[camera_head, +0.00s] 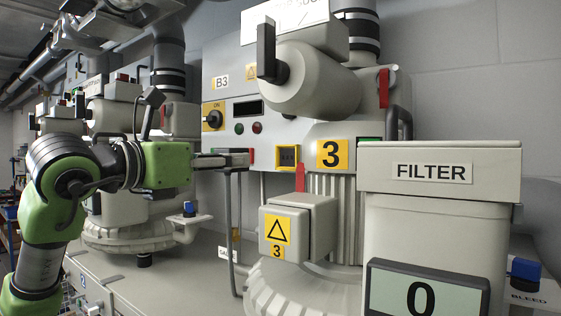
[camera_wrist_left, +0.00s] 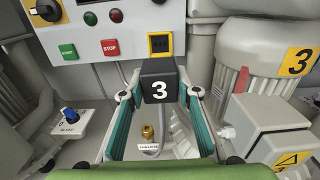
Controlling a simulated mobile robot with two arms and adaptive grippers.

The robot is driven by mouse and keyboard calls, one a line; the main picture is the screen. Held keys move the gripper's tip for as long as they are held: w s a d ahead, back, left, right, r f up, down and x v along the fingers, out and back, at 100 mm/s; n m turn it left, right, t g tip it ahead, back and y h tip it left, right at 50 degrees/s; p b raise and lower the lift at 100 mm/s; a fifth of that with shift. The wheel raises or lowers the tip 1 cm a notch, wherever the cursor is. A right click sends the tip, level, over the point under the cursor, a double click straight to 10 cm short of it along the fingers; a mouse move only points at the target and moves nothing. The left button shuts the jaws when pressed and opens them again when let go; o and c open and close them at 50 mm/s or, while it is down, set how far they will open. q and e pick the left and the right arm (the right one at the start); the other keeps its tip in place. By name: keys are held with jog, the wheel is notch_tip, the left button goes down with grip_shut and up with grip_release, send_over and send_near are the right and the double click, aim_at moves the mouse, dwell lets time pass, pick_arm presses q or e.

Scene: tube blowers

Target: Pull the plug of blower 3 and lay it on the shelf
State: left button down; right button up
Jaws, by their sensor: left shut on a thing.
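The black plug marked 3 (camera_wrist_left: 159,82) sits between the two teal-padded fingers of my left gripper (camera_wrist_left: 158,92), which is shut on it. A grey cable hangs down from the plug. The yellow-framed socket (camera_wrist_left: 160,44) of blower 3 shows just beyond the plug, which looks apart from it. In the head view, my left gripper (camera_head: 236,159) is level with the socket (camera_head: 288,158) and to its left, in front of the panel. Blower 3 (camera_head: 310,85) carries a yellow 3 label. I cannot clearly identify the shelf. My right gripper is out of view.
The filter box (camera_head: 438,160) fills the right foreground. A box with a warning triangle (camera_head: 297,228) juts out below the socket. A brass fitting (camera_wrist_left: 148,131) stands below the plug by a gauge label. A blue bleed valve (camera_wrist_left: 69,115) is at left. The grey bench top (camera_head: 150,285) has bare areas.

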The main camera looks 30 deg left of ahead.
pick_arm(q)
jog(key=s+b, duration=0.1)
jog(key=s, duration=0.5)
jog(key=shift+s+a, duration=0.25)
jog(key=shift+s, duration=0.15)
dwell(0.3)
jog(key=w+a+b, duration=0.1)
jog(key=a+b, duration=0.2)
jog(key=a, duration=0.9)
jog(key=shift+a, duration=0.25)
dwell(0.6)
